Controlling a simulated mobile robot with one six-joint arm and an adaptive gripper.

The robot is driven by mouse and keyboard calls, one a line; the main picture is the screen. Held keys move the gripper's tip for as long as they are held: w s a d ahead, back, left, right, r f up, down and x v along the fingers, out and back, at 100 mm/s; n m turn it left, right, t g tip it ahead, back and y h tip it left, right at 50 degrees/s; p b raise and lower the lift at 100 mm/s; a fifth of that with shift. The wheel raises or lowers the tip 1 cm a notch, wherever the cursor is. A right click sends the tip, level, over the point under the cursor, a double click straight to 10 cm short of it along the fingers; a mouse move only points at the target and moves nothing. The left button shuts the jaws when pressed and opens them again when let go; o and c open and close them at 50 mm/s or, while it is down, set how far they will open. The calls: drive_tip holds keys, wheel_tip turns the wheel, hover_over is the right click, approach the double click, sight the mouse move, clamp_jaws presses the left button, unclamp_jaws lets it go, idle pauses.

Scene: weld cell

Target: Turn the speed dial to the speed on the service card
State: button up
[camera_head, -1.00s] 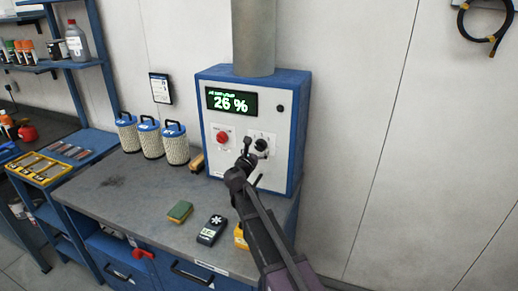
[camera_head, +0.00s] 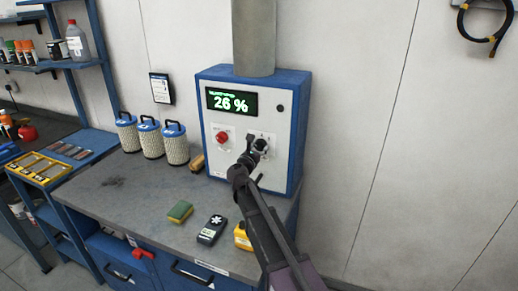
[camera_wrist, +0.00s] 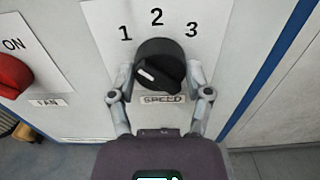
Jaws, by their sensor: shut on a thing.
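The speed dial is a black knob (camera_wrist: 160,66) on a white plate marked 1, 2 and 3, with a SPEED label below. Its white pointer mark sits on the knob's left part, toward the side of the 1. My gripper (camera_wrist: 160,82) is shut on the knob, one finger on each side. In the head view my gripper (camera_head: 257,150) is at the dial on the front of the blue and white control box (camera_head: 283,117). The green display (camera_head: 231,101) reads 26 %. A card in a dark frame (camera_head: 161,88) hangs on the wall; its text is too small to read.
A red knob (camera_wrist: 12,75) marked ON and FAN is left of the dial. Several filter cartridges (camera_head: 150,138) stand left of the box. A sponge (camera_head: 180,211), a dark handheld meter (camera_head: 211,230) and a yellow object (camera_head: 242,237) lie on the bench (camera_head: 135,190).

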drive_tip(key=shift+m, duration=0.4)
drive_tip(key=m, duration=0.3)
drive_tip(key=shift+w, duration=0.1)
drive_tip(key=m, duration=1.4)
idle(0.3)
drive_tip(key=o, duration=1.2)
drive_tip(key=shift+c, duration=0.2)
